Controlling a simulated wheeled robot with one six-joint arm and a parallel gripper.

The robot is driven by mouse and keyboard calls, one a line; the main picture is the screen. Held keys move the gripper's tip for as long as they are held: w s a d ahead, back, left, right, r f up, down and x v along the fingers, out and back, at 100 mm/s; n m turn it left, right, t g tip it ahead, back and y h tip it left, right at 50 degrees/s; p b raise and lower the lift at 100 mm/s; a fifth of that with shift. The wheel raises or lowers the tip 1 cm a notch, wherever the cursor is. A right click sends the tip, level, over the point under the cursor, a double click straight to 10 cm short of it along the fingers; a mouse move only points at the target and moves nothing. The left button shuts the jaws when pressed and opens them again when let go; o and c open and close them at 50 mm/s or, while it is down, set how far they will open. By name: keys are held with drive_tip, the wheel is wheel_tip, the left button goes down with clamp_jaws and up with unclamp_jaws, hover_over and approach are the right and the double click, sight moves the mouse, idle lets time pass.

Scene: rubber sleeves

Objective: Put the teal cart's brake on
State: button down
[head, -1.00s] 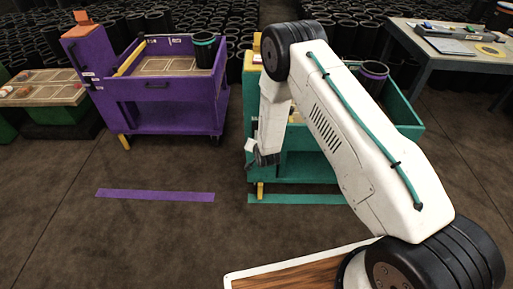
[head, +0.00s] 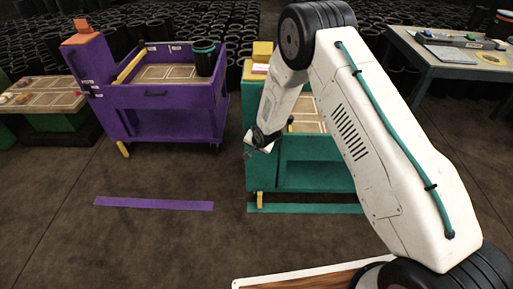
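The teal cart (head: 315,176) stands right of centre, its upper right part hidden behind my arm. A yellow pedal (head: 260,199) hangs at its lower left front corner, near the floor; I cannot tell whether it is pressed. A yellow-orange block (head: 262,50) tops the cart's left post. My gripper (head: 250,151) is beside the cart's upper left front, well above the pedal. It is small and dark here, and I cannot tell whether its fingers are open or whether it touches the cart.
A purple cart (head: 165,122) with its own yellow pedal (head: 123,149) stands to the left. A purple strip (head: 153,204) and a teal strip (head: 305,208) lie on the floor. A grey table (head: 455,68) is at the right. The floor between the carts is clear.

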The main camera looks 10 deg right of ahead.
drive_tip(key=c, duration=1.1)
unclamp_jaws()
drive_tip(key=shift+r, duration=0.1)
drive_tip(key=v, duration=0.7)
drive_tip(key=shift+s+d+r, duration=0.1)
drive_tip(key=shift+s+r, duration=0.05)
drive_tip(key=shift+r, duration=0.1)
